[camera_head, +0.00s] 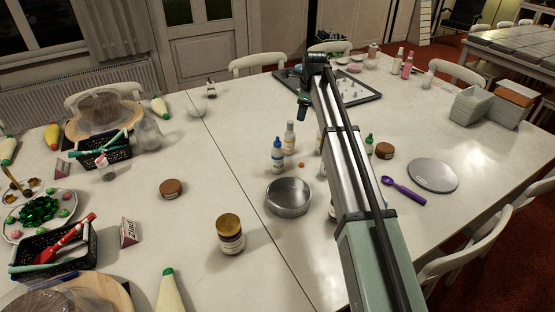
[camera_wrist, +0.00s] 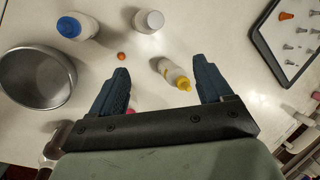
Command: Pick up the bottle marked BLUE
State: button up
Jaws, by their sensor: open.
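In the wrist view the blue-capped bottle (camera_wrist: 75,27) is at the upper left, outside my fingers. My gripper (camera_wrist: 160,68) is open, pointing down above the table; in the head view it (camera_head: 303,108) is beyond and right of the blue-capped bottle. A yellow-tipped white bottle (camera_wrist: 172,72) shows between the fingers, below them. Nothing is held.
A white bottle (camera_head: 290,137) stands close behind the blue-capped one. A round metal tin (camera_head: 288,200) and a small orange piece (camera_head: 301,165) are near it. A green-capped bottle (camera_head: 368,143) is right of my arm. A dark-rimmed tray (camera_head: 366,98) lies farther back. Clear table lies left of the blue-capped bottle.

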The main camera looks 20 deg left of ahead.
aim_at(277, 148)
jog(key=s+a+g, duration=0.1)
jog(key=s+a, duration=0.1)
jog(key=s, duration=0.1)
jog(key=s+a+m+g+h, duration=0.1)
jog(key=s+a, duration=0.1)
jog(key=s, duration=0.1)
jog(key=s+a+g+h, duration=0.1)
jog(key=s+a, duration=0.1)
jog(key=s, duration=0.1)
jog(key=shift+s+a+r+m, duration=0.1)
jog(key=shift+s+a+m, duration=0.15)
jog(key=shift+m, duration=0.15)
jog(key=shift+s+f, duration=0.1)
jog(key=shift+f, duration=0.1)
notch_tip(277, 148, down, 8)
jog(key=shift+r, duration=0.1)
jog(key=shift+a+f, duration=0.2)
jog(key=shift+f, duration=2.6)
grip_shut()
